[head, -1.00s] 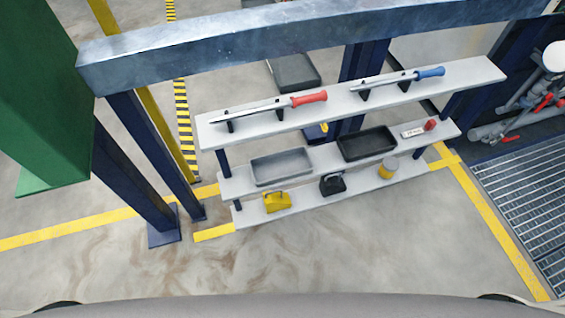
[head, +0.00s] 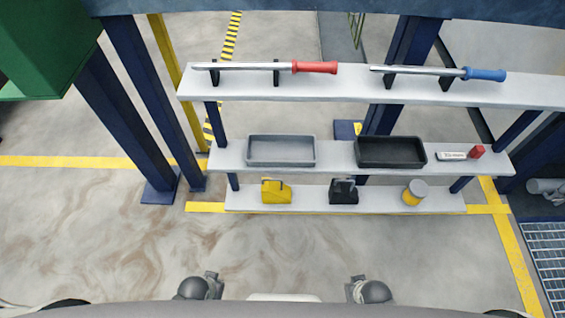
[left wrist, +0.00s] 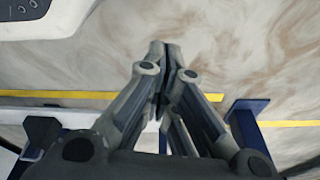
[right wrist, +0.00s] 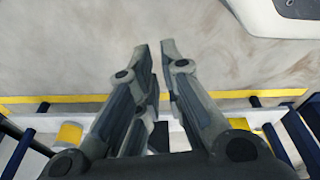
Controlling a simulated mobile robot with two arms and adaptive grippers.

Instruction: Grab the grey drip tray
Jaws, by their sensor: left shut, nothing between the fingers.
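The grey drip tray (head: 281,151) lies on the left part of the middle shelf (head: 229,157), its open side up, in the head view. A black tray (head: 391,152) lies to its right. My left gripper (left wrist: 164,48) is shut and empty in the left wrist view, over the floor. My right gripper (right wrist: 155,46) has its fingertips a little apart, with nothing between them, in the right wrist view. Both are well short of the grey tray, and neither touches it. I cannot make out the grey tray in either wrist view.
The top shelf (head: 330,89) carries a red-handled tool (head: 315,67) and a blue-handled tool (head: 485,74). The bottom shelf (head: 310,199) holds a yellow item (head: 275,192), a black item (head: 343,192) and a yellow can (head: 414,193). Blue posts (head: 139,95) stand at left. Floor before the rack is clear.

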